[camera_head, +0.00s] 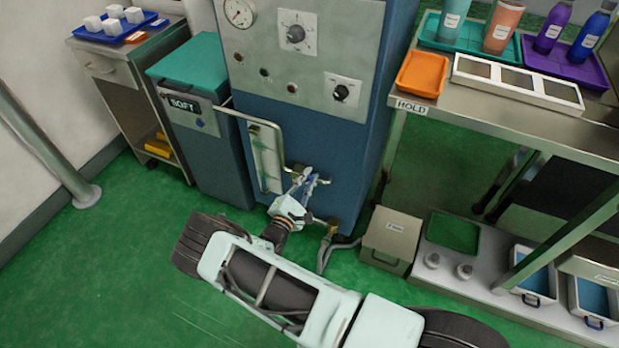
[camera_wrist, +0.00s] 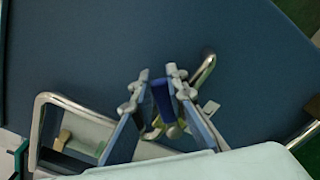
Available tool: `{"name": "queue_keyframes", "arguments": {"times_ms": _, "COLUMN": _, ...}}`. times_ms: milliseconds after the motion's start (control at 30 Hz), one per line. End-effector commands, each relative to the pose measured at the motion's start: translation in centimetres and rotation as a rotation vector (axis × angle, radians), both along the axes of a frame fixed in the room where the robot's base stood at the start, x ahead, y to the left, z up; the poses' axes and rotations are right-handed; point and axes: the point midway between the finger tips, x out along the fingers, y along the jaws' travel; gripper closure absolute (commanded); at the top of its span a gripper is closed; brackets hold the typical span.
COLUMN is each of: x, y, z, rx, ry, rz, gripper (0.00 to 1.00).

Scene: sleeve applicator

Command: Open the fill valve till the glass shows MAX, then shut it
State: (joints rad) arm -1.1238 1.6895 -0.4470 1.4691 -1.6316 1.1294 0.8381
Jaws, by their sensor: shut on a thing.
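My gripper (camera_head: 303,178) is at the front of the blue machine (camera_head: 345,140), low on its face. In the wrist view its fingertips (camera_wrist: 160,76) are closed around a dark blue lever (camera_wrist: 163,98), seemingly the fill valve's handle. Brass-coloured valve parts (camera_wrist: 172,130) show between the fingers, partly hidden by them. The gauge glass is in a pale upright panel (camera_head: 264,155) behind a bent metal guard, just left of my gripper. The panel also shows in the wrist view (camera_wrist: 92,128). The water level and MAX mark are too small to read.
A grey SOFT tank (camera_head: 190,115) with a teal lid stands left of the machine. A brass fitting (camera_head: 333,228) and hoses hang below my gripper. A beige box (camera_head: 391,238) stands on the floor at right, near the steel table (camera_head: 540,135). Green floor is clear at left.

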Motion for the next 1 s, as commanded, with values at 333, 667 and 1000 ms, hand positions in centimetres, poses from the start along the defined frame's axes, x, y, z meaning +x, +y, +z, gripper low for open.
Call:
{"name": "queue_keyframes", "arguments": {"times_ms": 333, "x": -0.1, "y": 0.0, "z": -0.1, "rx": 0.001, "ry": 0.002, "rz": -0.001, "gripper": 0.82}}
{"name": "queue_keyframes", "arguments": {"times_ms": 667, "x": 0.0, "y": 0.0, "z": 0.0, "rx": 0.000, "ry": 0.001, "rz": -0.001, "gripper": 0.68}}
{"name": "queue_keyframes", "arguments": {"times_ms": 1000, "x": -3.2, "y": 1.4, "z": -0.1, "rx": 0.002, "ry": 0.002, "rz": 0.004, "gripper": 0.68}}
